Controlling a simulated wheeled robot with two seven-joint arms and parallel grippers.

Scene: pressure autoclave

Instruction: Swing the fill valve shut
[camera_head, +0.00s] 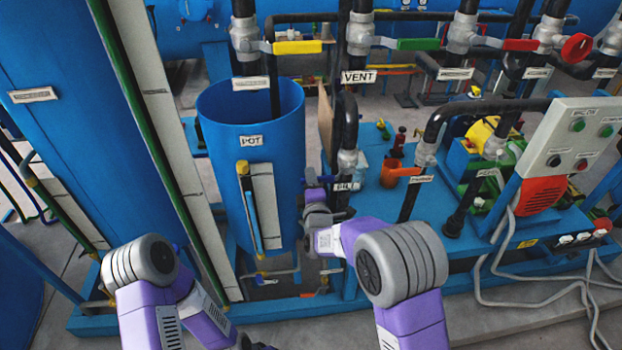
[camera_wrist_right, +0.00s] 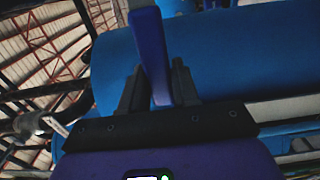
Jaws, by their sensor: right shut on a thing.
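The fill valve's blue-purple lever (camera_wrist_right: 153,50) stands between the two dark fingers of my right gripper (camera_wrist_right: 157,80) in the right wrist view. The fingers are shut on it. In the head view my right gripper (camera_head: 315,190) is at the right side of the blue pot (camera_head: 222,140), beside the fill label (camera_head: 346,187) and the dark vertical pipe. The gripper and wrist hide most of the valve body there. My left arm is low at the left; only dark parts at its end show at the bottom edge, so its jaws cannot be made out.
A row of valves hangs above, with yellow (camera_head: 297,47), green (camera_head: 418,44) and red (camera_head: 521,45) levers. A control box (camera_head: 575,140) stands at the right, with loose grey cables below. An orange cup-like part (camera_head: 391,172) is right of the fill pipe. Open floor lies at the lower right.

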